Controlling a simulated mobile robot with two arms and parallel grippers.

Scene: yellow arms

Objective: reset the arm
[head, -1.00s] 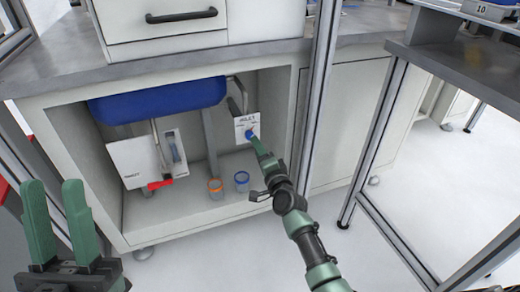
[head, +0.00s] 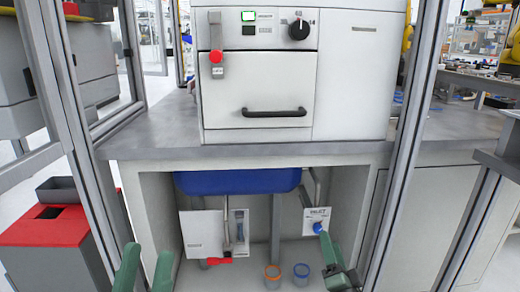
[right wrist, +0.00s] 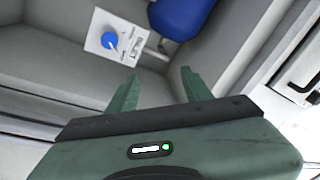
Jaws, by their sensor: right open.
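My left gripper (head: 148,250) shows at the bottom left of the head view, its two green fingers apart with nothing between them. My right gripper (head: 325,238) is inside the open cabinet below the counter, just in front of the white inlet plate (head: 309,214) with its blue knob (head: 317,228). In the right wrist view the right gripper (right wrist: 159,75) is open and empty. The blue knob (right wrist: 110,40) lies beyond its fingers there, to the upper left, with a visible gap. Most of both arms is out of view.
The cabinet holds a blue tank (head: 238,181), an orange-rimmed cup (head: 272,276) and a blue-rimmed cup (head: 301,275). A white machine (head: 260,85) stands on the counter (head: 150,130). Metal posts (head: 408,130) rise at both sides. A red bin (head: 50,240) stands at left.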

